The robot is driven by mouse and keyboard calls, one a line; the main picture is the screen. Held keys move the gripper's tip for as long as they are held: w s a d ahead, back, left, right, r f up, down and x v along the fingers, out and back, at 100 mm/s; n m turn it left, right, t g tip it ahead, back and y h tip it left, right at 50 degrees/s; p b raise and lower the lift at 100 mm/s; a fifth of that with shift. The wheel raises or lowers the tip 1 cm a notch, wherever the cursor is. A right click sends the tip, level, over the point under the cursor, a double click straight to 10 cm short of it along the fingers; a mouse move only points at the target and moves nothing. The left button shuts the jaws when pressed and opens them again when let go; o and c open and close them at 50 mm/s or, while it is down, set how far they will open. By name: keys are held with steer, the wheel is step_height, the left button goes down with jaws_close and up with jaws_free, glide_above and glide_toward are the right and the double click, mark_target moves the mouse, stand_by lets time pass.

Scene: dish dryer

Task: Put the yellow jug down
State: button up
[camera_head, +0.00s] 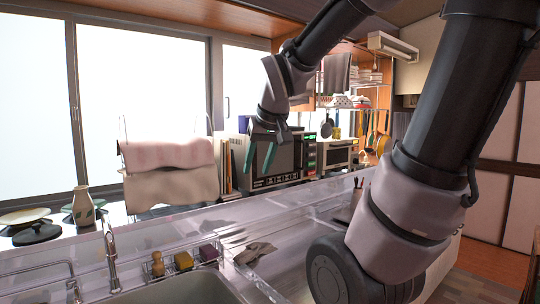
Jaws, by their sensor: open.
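My gripper (258,168) hangs in the middle of the camera_head view, with its two green fingers pointing down. The fingers are apart and nothing shows between them. The gripper is in front of a dark microwave (284,160) in the picture and above the level of the counter. I see no jug that I can make out as yellow. A pale beige vase or bottle (83,207) with dark green marks stands far to the left by the window.
A sink (190,290) with a tap (110,255) is at the lower left. A wire rack holds a yellow sponge (183,261) and a brown brush (158,264). A crumpled cloth (255,252) lies on the pale counter (290,215). A pen holder (356,198) stands at its right.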

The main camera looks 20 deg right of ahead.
steer(key=s+r+m+t+y, duration=0.1)
steer(key=s+r+m, duration=0.2)
steer(key=s, duration=0.4)
steer(key=shift+s+r, duration=0.2)
stand_by(0.5)
